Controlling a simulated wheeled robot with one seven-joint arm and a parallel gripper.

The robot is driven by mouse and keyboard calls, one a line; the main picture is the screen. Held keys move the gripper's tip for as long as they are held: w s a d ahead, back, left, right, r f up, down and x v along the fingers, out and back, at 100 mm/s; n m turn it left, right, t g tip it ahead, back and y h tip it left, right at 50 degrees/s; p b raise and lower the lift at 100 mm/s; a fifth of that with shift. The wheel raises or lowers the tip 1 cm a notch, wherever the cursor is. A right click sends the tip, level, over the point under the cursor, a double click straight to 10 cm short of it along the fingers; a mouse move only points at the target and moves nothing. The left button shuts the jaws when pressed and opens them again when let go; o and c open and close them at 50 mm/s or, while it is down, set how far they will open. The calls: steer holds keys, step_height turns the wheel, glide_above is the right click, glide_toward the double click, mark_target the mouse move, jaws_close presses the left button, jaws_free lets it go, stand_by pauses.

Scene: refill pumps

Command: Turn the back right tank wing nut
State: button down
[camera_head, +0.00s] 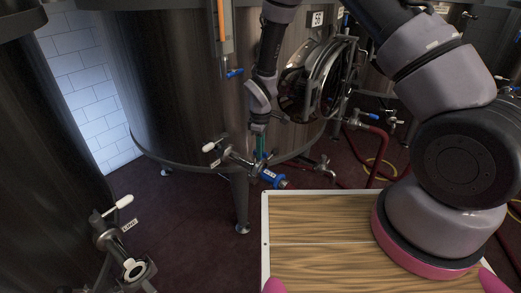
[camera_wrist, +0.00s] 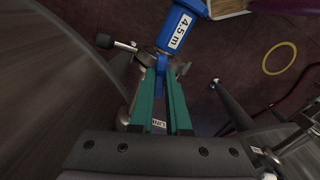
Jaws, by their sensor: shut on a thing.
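My gripper (camera_head: 261,153) reaches down at the outlet of the large dark steel tank (camera_head: 165,90). In the wrist view its two teal fingers (camera_wrist: 161,76) come close together at the tips on the clamp between the tank valve and a blue hose end. A small blue wing nut (camera_wrist: 163,63) shows at the fingertips, and the jaws are shut on it. Most of the nut is hidden by the fingers. The blue hose end (camera_wrist: 176,27) carries a "4.5 m" label and also shows in the head view (camera_head: 272,178). The valve (camera_head: 235,156) has a white-tipped lever.
A wooden board (camera_head: 315,262) with a white rim lies in front of me. Another valve (camera_head: 113,235) with a white lever stands at the lower left. A red hose (camera_head: 380,152) and a yellow ring (camera_wrist: 279,58) lie to the right. A steel tank leg (camera_head: 240,200) stands below the outlet.

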steer(key=m, duration=0.4)
steer(key=shift+m, duration=0.3)
steer(key=m, duration=0.4)
steer(key=shift+m, duration=0.3)
steer(key=m, duration=0.4)
steer(key=shift+m, duration=0.3)
steer(key=m, duration=0.4)
steer(key=shift+m, duration=0.4)
steer(key=c, duration=0.9)
jaws_free()
